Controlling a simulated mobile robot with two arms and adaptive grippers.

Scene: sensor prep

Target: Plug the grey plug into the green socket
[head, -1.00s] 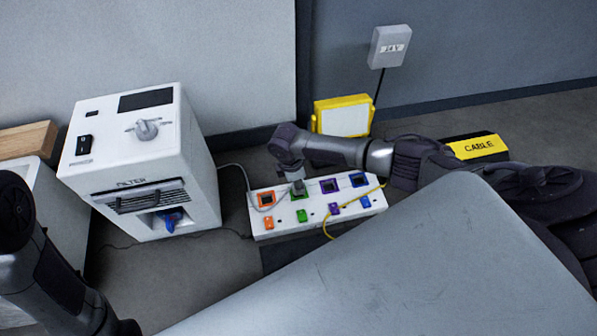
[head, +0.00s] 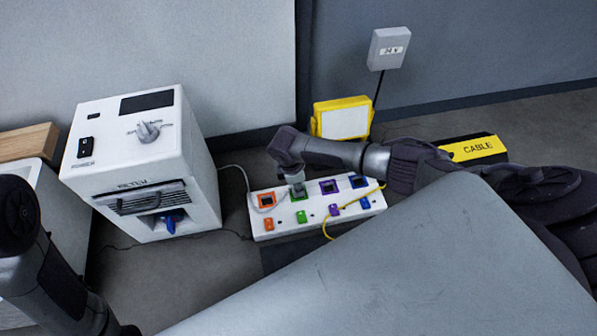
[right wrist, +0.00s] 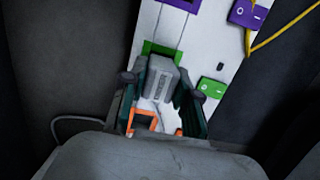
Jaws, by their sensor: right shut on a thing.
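The grey plug (right wrist: 162,82) is held between the fingers of my right gripper (right wrist: 163,95). In the head view this gripper (head: 297,180) points down at the white power strip (head: 283,225), with the plug (head: 298,194) below it. The plug is at the green socket (right wrist: 152,48), whose green rim shows just behind it and partly beside it. The plug and fingers hide most of this socket. I cannot tell whether the plug sits inside it or just above. My left arm shows at the left edge; its gripper is out of view.
The strip also has orange (head: 266,200), purple (head: 328,186) and blue (head: 359,181) sockets, with coloured switches in front. A yellow cable (head: 345,206) crosses its right part. A white machine (head: 203,190) stands left. A yellow-framed panel (head: 342,118) stands behind.

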